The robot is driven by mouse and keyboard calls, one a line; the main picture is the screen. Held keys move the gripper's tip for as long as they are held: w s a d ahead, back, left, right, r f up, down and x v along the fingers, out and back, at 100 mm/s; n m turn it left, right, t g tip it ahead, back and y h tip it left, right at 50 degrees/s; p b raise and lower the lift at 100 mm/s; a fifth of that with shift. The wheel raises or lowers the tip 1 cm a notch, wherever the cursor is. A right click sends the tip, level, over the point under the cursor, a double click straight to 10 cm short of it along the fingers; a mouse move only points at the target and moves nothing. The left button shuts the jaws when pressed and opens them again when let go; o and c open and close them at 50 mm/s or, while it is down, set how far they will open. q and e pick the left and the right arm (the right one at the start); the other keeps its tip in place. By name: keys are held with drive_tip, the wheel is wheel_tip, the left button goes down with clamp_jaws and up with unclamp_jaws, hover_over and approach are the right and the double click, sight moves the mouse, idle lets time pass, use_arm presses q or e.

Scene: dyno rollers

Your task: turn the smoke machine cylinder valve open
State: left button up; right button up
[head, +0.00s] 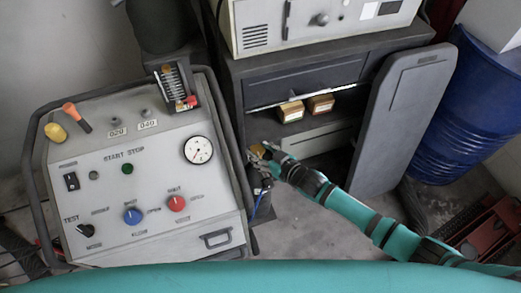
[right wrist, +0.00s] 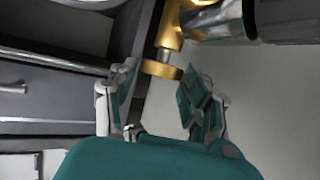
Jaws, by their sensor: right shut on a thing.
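The brass cylinder valve (head: 257,150) sits just right of the grey control console in the head view. My right gripper (head: 268,155) reaches it from the right. In the right wrist view the valve has a brass body (right wrist: 170,32) with a flat round brass knob (right wrist: 162,70) at its lower end. My right gripper (right wrist: 158,86) has its two fingers on either side of this knob and is shut on it. A grey metal cylindrical part (right wrist: 285,20) joins the brass at the upper right. The cylinder below the valve is mostly hidden in the head view. My left gripper is out of view.
The console (head: 150,200) with knobs and a gauge (head: 198,150) stands close left of the valve. A dark cabinet (head: 300,75) with an open compartment holding small boxes (head: 291,111) stands behind. A grey panel (head: 405,115) and blue drum (head: 470,110) are at right.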

idle(0.4)
drive_tip(key=o, duration=1.2)
drive_tip(key=shift+c, duration=0.2)
drive_tip(key=v, duration=1.2)
drive_tip(key=shift+w+d+f, duration=0.1)
drive_tip(key=shift+d+f, duration=0.05)
